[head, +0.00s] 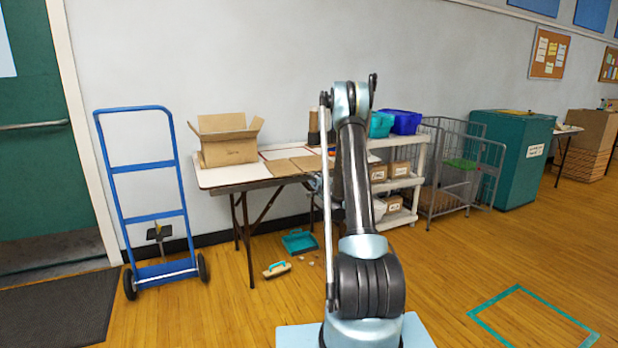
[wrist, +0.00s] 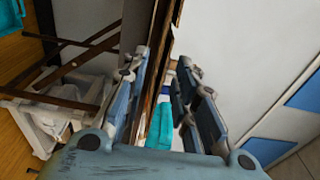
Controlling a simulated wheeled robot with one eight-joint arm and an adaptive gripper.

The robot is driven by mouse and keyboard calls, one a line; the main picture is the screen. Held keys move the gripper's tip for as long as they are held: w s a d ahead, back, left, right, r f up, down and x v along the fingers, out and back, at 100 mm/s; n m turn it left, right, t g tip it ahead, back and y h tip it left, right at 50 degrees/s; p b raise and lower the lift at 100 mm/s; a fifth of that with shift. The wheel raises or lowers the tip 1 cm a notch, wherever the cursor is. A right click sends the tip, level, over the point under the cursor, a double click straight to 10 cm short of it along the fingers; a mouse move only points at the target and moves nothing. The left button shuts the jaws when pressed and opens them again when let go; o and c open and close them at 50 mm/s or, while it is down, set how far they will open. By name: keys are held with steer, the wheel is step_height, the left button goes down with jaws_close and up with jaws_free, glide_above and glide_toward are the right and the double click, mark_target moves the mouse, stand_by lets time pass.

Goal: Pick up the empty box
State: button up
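An open cardboard box (head: 228,150) with its flaps spread stands on the left end of the folding table (head: 215,178) in the head view. Its inside cannot be seen from here. It does not show clearly in the wrist view. My gripper (wrist: 163,85) shows in the wrist view with its two blue-grey fingers apart and nothing held between them. The table edge and a teal item (wrist: 160,126) appear beyond the fingers. In the head view my arm hides most of the gripper, to the right of the box and apart from it.
Flat cardboard (head: 282,167) lies right of the box. A blue hand truck (head: 150,215) stands left of the table. A teal dustpan (head: 299,241) and a brush (head: 277,269) lie on the floor. A white shelf (head: 412,182) with bins stands right; open floor lies in front.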

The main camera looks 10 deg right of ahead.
mark_target(309, 171)
steer(key=shift+x, duration=4.4)
steer(key=shift+s+r, duration=0.1)
jaws_close()
steer(key=shift+r, duration=1.15)
steer(key=s+d+r, duration=0.1)
steer(key=s+r, duration=0.1)
steer(key=s, duration=0.4)
steer(key=s+d+r, duration=0.2)
steer(key=s+r, duration=0.1)
steer(key=s, duration=0.4)
steer(key=shift+s, duration=0.3)
